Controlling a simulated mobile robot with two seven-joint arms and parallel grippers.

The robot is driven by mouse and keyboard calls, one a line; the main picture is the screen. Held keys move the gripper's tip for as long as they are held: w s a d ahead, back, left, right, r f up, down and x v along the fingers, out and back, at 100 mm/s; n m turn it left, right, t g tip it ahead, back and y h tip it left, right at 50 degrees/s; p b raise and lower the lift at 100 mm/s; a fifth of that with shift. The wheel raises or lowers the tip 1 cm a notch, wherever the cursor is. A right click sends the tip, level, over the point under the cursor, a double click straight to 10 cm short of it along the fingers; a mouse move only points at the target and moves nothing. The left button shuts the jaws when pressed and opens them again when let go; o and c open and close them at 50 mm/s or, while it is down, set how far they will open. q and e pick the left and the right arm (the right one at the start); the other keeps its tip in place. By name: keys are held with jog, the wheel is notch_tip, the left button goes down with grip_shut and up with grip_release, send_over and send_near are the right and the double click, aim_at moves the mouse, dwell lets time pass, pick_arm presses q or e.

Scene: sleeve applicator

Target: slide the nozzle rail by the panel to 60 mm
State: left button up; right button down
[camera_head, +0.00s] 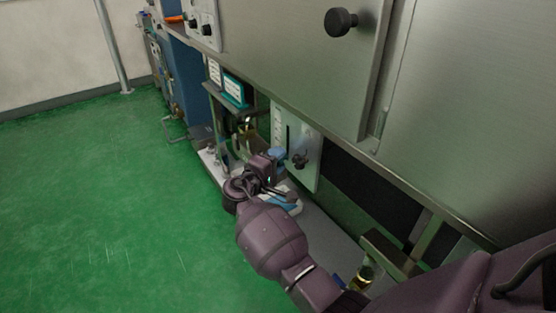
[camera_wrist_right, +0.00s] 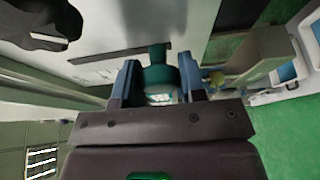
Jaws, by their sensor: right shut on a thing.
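The panel (camera_head: 310,140) is a pale upright plate with a narrow dark slot and a scale strip at its left. My right gripper (camera_head: 279,155) is at the panel's left side, its blue fingers by the slot. In the right wrist view, my right gripper (camera_wrist_right: 160,88) is shut on a teal handle (camera_wrist_right: 158,74), with one blue finger on each side. The handle stands out from the dark slot (camera_wrist_right: 118,55) in the plate. In the head view the gripper hides the handle. The scale reading is too small to tell. My left gripper is not in view.
A black knob (camera_head: 300,159) sits on the panel right of the gripper. A large metal cabinet (camera_head: 280,50) overhangs the panel. A teal-framed display (camera_head: 234,91) is at the panel's left. The green floor (camera_head: 110,200) is open at left.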

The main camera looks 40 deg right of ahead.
aim_at(285, 136)
notch_tip(285, 136, up, 7)
jog(key=shift+f+p, duration=0.2)
jog(key=shift+p, duration=0.65)
jog(key=shift+f, duration=0.4)
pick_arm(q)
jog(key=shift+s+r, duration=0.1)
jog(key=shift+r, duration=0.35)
pick_arm(e)
jog(key=c, duration=0.7)
grip_release()
jog(key=shift+f, duration=0.1)
pick_arm(q)
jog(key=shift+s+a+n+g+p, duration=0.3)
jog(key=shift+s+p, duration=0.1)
jog(key=shift+p, duration=0.25)
pick_arm(e)
jog(key=v, duration=1.1)
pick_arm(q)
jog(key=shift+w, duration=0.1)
pick_arm(e)
jog(key=shift+d+f, duration=0.1)
